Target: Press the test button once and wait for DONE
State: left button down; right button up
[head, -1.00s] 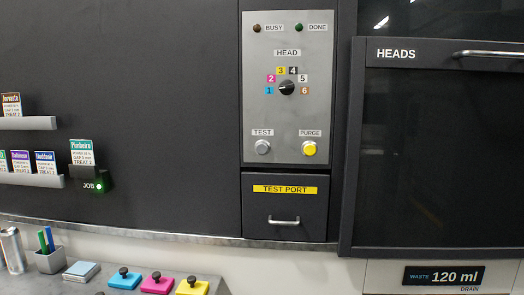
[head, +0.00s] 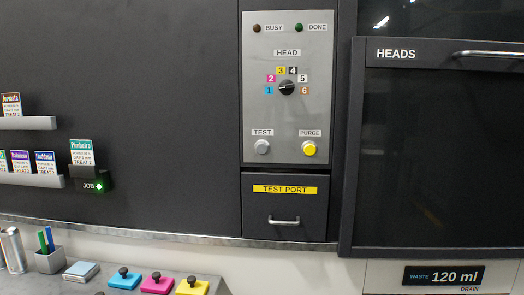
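The grey test button (head: 262,147) sits at the lower left of the grey control panel (head: 310,121), under its TEST label. The yellow purge button (head: 309,149) is to its right. At the panel's top, the BUSY lamp (head: 257,28) looks dark brown and the DONE lamp (head: 299,28) looks dark green; neither appears brightly lit. The black HEAD dial (head: 287,88) sits among numbered colour marks; which mark it points to is hard to tell. Neither of my grippers is in view.
The TEST PORT drawer (head: 284,219) below the panel is shut. The HEADS cabinet (head: 440,150) on the right is shut, above a WASTE display (head: 443,276) reading 120 ml. A green JOB light (head: 99,187) glows at left. Coloured blocks (head: 157,285) sit on the counter.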

aim_at(262, 148)
jog(key=i+l, duration=0.3)
jog(key=l, duration=0.15)
jog(key=i+l, duration=0.3)
jog(key=l, duration=0.15)
jog(key=i+l, duration=0.3)
jog(key=l, duration=0.15)
jog(key=k+z, duration=0.05)
